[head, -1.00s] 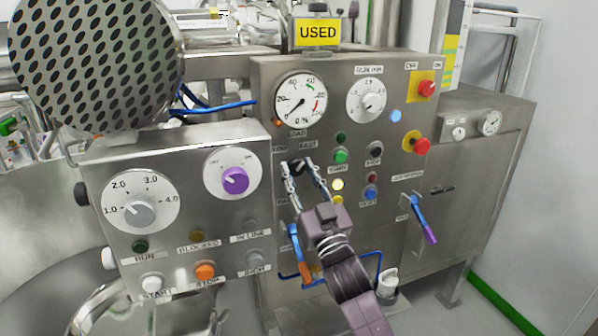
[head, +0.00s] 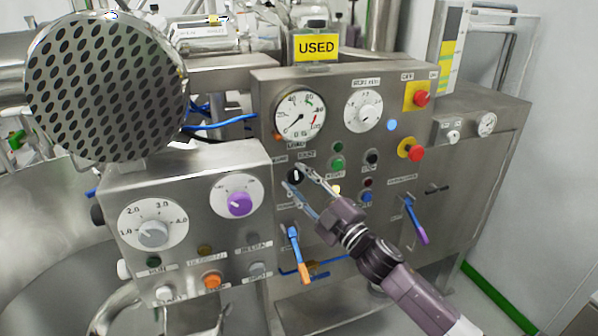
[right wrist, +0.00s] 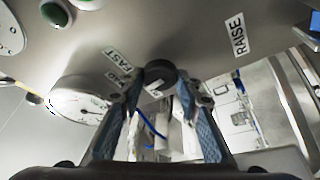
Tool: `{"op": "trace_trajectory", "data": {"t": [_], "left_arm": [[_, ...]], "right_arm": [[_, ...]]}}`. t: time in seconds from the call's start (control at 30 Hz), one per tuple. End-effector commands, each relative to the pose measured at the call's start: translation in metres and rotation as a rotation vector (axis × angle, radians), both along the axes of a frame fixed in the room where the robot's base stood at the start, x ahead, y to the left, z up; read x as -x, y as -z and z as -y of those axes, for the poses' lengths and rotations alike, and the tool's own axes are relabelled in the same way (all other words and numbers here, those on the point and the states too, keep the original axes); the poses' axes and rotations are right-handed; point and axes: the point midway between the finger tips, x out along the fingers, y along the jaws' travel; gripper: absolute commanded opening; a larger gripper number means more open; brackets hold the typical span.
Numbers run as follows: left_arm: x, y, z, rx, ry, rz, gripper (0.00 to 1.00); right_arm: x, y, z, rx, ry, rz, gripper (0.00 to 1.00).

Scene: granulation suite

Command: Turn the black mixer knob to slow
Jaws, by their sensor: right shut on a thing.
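The black mixer knob (head: 296,176) sits on the front of the steel control panel, below the load gauge, with a pale mark on its face. Small labels surround it; FAST (right wrist: 117,59) is readable in the right wrist view. My right gripper (head: 291,178) comes in from the lower right with its fingertips at either side of the knob, shut on it. In the right wrist view the knob (right wrist: 160,72) shows dark between the two fingers, its face partly hidden. My left gripper is not in view.
A purple knob (head: 238,204) and a grey dial knob (head: 153,234) are on the box to the left. A blue lever with an orange end (head: 299,262) hangs just below my gripper. Push buttons and red emergency stops (head: 415,153) are to the right.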

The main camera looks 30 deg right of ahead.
Motion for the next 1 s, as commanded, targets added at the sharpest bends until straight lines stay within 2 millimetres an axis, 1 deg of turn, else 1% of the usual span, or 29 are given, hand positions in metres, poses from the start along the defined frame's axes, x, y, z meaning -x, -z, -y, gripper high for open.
{"op": "trace_trajectory", "data": {"t": [0.03,0.3,0.5,0.73,1.0], "left_arm": [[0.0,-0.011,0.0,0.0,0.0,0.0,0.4],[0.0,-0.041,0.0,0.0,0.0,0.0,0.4],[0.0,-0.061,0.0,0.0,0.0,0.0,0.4],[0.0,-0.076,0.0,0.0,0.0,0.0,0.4],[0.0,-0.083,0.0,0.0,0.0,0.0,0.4]], "right_arm": [[0.0,-0.005,0.0,0.046,-0.001,-0.014,0.07],[0.0,-0.006,0.001,0.291,-0.001,-0.071,0.07],[0.0,-0.006,0.001,0.443,-0.001,-0.109,0.07],[0.0,-0.004,0.0,0.567,-0.001,-0.138,0.07],[0.0,-0.002,0.001,0.636,0.001,-0.154,0.07]]}}
